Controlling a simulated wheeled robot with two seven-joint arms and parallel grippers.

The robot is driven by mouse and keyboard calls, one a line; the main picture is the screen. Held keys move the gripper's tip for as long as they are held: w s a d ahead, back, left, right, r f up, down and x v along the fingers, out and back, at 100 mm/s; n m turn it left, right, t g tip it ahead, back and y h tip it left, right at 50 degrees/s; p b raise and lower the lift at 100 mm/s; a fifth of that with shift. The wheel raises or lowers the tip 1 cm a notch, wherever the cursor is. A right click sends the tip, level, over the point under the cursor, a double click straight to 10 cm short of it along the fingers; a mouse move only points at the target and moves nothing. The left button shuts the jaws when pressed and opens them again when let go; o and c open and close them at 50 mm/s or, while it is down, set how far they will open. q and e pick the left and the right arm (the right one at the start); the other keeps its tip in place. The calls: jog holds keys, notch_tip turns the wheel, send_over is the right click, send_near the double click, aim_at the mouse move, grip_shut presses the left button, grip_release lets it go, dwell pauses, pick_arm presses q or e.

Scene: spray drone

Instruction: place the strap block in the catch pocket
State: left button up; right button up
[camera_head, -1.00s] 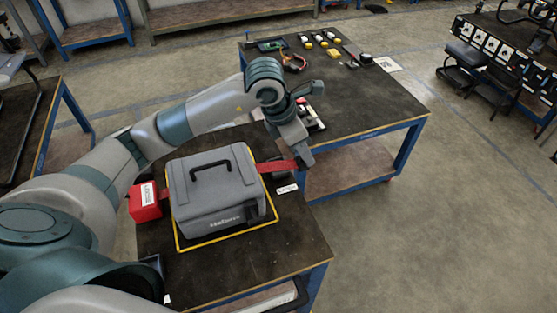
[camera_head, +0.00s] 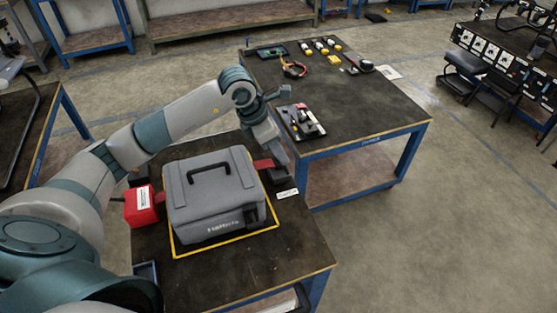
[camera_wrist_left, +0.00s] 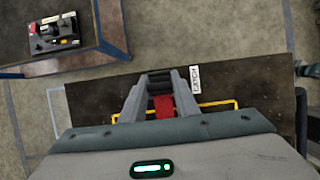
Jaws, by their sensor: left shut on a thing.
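My left gripper (camera_head: 279,176) is just right of the grey case (camera_head: 235,205), low over the table. It is shut on the strap block (camera_wrist_left: 160,82), a dark piece at the end of the red strap (camera_head: 263,164). In the left wrist view the block sits between the two grey fingers, with the strap (camera_wrist_left: 165,106) running back toward the case. A white label (camera_wrist_left: 195,80), seemingly reading CATCH, lies beside the gripper. The catch pocket cannot be made out apart from the dark block and fingers; I cannot tell whether the block is in it. My right gripper is not in view.
The case stands inside a yellow outline on the dark table (camera_head: 270,262). A red box (camera_head: 140,205) touches or nearly touches its left side. A second table (camera_head: 375,110) behind holds a small tray (camera_head: 302,123) and several tools. The table front is clear.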

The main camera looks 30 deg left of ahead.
aim_at(278, 161)
pick_arm(q)
jog(key=shift+f+b, duration=0.65)
jog(key=shift+f, duration=1.3)
jog(key=shift+f, duration=0.1)
jog(key=o, duration=1.1)
jog(key=shift+c, duration=0.2)
jog(key=shift+r, duration=0.25)
